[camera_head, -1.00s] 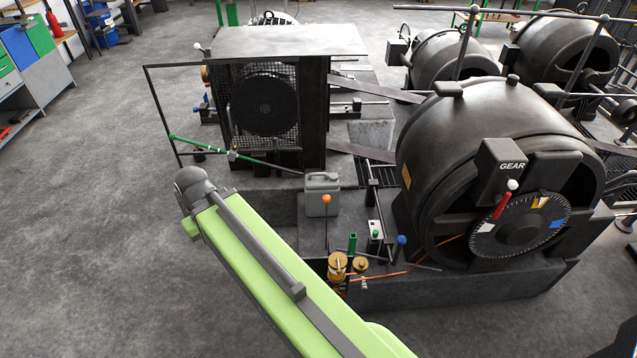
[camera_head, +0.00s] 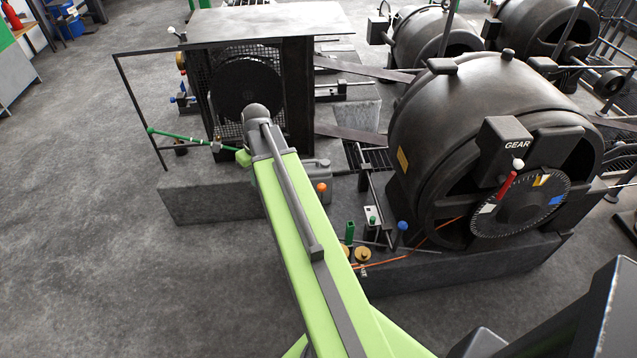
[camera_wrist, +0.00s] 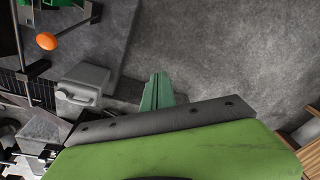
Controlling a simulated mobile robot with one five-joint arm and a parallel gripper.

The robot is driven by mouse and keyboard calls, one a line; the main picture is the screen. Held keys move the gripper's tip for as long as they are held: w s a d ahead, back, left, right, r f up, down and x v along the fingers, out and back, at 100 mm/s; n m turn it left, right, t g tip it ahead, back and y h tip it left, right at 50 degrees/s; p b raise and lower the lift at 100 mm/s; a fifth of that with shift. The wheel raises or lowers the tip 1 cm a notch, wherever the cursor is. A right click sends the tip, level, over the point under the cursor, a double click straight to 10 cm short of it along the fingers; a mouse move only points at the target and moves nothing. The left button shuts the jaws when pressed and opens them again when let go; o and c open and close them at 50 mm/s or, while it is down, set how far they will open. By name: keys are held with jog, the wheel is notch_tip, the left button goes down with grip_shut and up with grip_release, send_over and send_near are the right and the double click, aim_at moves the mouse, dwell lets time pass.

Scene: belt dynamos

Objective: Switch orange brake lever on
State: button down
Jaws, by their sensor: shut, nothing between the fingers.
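The orange brake lever shows as an orange ball knob (camera_head: 321,186) in the head view, just right of my green arm, in front of the grey jerrycan (camera_head: 316,170). In the wrist view the orange knob (camera_wrist: 47,40) is at upper left on a dark rod, and the jerrycan (camera_wrist: 82,88) is below it. My gripper (camera_wrist: 158,88) shows as green fingertips at the middle of the wrist view, shut and empty. It is apart from the knob, which lies to its left. In the head view my arm hides much of the lever's base area, and the fingertips are not clear.
A large black dynamo (camera_head: 440,150) with a GEAR box (camera_head: 508,145) stands right of the lever. A white-tipped lever (camera_head: 372,216) and blue knob (camera_head: 402,226) are close by. A green rod (camera_head: 180,138) is at left. Grey floor (camera_head: 110,270) is open at left.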

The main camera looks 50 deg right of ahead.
jog(key=s+d, duration=0.3)
jog(key=d, duration=0.7)
jog(key=s+d+f+t+b, duration=0.1)
jog(key=s+d, duration=0.2)
jog(key=d, duration=0.8)
jog(key=shift+f+m, duration=0.15)
jog(key=shift+m, duration=0.15)
jog(key=shift+s+a+f, duration=0.1)
jog(key=shift+f, duration=0.05)
